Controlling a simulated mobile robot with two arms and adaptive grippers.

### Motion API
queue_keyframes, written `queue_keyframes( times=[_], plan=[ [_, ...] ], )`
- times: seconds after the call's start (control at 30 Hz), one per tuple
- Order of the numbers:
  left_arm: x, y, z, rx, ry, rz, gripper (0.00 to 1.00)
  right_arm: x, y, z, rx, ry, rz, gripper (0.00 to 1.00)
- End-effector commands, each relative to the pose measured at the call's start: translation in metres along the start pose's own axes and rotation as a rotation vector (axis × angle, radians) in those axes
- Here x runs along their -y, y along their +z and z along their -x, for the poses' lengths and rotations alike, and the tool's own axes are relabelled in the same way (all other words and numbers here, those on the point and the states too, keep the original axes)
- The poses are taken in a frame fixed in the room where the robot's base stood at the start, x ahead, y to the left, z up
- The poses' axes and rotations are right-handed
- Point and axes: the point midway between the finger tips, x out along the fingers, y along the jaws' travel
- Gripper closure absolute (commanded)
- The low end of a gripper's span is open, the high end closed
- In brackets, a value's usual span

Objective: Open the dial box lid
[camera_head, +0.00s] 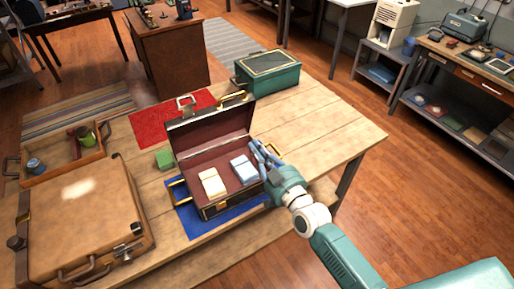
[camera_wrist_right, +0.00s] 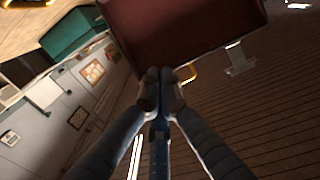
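The dial box (camera_head: 210,205) is a dark case with brass fittings and a dark red lining on the table. Its lid (camera_head: 212,128) stands raised at the back, and the lid's dark red face also shows at the top of the wrist view (camera_wrist_right: 185,30). A cream bundle (camera_head: 212,183) and a pale blue bundle (camera_head: 243,169) lie inside. My right gripper (camera_head: 258,148) is at the box's right side, by the lid's right edge. In the wrist view its fingertips (camera_wrist_right: 159,76) are together with nothing seen between them. My left gripper is out of view.
A blue mat (camera_head: 195,223) lies under the box. A tan suitcase (camera_head: 80,220) and an open wooden tray (camera_head: 62,172) stand left, a green box (camera_head: 268,76) behind right. A red cloth (camera_head: 150,118) lies behind. The table's right end (camera_head: 345,130) is clear.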

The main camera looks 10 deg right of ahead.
Motion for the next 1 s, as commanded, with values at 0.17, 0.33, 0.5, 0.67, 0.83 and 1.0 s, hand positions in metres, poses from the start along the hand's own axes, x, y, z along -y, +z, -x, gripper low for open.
queue_keyframes(
  times=[0.17,0.33,0.5,0.67,0.83,1.0],
  plan=[
    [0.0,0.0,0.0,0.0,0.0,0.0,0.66,0.0,0.0,0.0,0.0,0.0,0.0,1.0],
    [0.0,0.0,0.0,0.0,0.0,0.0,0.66,0.0,0.0,0.0,0.0,0.0,0.0,1.0],
    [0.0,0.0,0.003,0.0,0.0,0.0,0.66,0.0,0.0,0.005,0.002,0.0,0.0,1.0],
    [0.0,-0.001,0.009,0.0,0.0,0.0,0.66,0.0,-0.001,0.021,0.002,0.0,0.001,1.0],
    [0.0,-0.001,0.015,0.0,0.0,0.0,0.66,0.0,-0.001,0.039,0.002,0.0,0.001,1.0],
    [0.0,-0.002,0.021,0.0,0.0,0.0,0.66,0.0,-0.001,0.056,0.001,-0.001,0.0,1.0]
  ],
)
